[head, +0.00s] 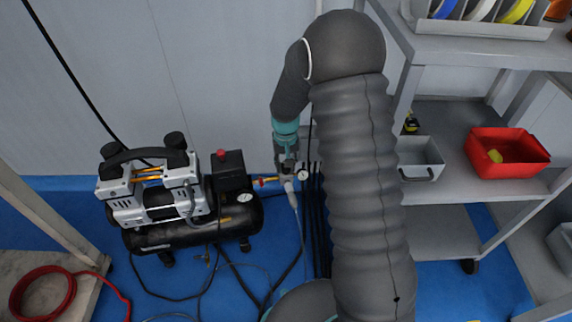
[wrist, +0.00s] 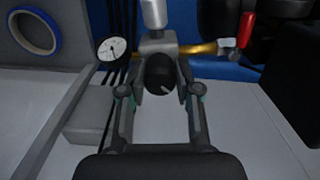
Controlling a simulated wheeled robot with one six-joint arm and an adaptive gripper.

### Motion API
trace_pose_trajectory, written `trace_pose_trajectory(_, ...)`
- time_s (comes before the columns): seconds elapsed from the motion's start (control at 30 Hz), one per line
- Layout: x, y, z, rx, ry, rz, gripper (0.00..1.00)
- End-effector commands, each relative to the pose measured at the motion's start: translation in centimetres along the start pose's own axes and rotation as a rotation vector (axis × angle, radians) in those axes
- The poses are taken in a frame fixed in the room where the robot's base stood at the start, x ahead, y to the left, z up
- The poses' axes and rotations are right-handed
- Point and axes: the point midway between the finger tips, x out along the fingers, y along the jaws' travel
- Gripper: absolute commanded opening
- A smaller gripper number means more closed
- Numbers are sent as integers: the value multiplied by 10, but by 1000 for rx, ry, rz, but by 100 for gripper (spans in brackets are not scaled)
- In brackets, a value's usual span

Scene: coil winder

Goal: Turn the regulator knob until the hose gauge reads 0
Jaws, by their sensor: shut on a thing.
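The regulator knob (wrist: 158,70) is black and round with a pale mark on its face. It sits between the two fingers of my gripper (wrist: 160,84), which is shut on it. In the head view my gripper (head: 286,161) is at the regulator by the wall, and the knob is hidden there. The hose gauge (wrist: 111,49) is a small white round dial beside the regulator, left of the knob in the wrist view. It also shows in the head view (head: 303,175), just right of my gripper. Its needle is too small to read surely.
A black and silver compressor (head: 165,190) with its own gauge stands left of the regulator. A brass pipe (wrist: 202,48) with a red lever (wrist: 245,30) joins the regulator. Hoses hang below onto the blue floor. A grey shelf cart (head: 470,130) with a red bin (head: 507,147) stands at right.

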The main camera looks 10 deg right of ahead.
Motion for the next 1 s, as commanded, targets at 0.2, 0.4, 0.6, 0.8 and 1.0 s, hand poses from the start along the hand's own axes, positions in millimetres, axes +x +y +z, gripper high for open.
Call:
trace_pose_trajectory(0.2,0,0,0,-206,-2,0,0)
trace_pose_trajectory(0.4,0,0,0,-396,-2,0,0)
trace_pose_trajectory(0.6,0,0,0,-585,-1,0,0)
trace_pose_trajectory(0.8,0,0,0,-775,-1,-1,0)
trace_pose_trajectory(1.0,0,0,0,-965,-1,-1,0)
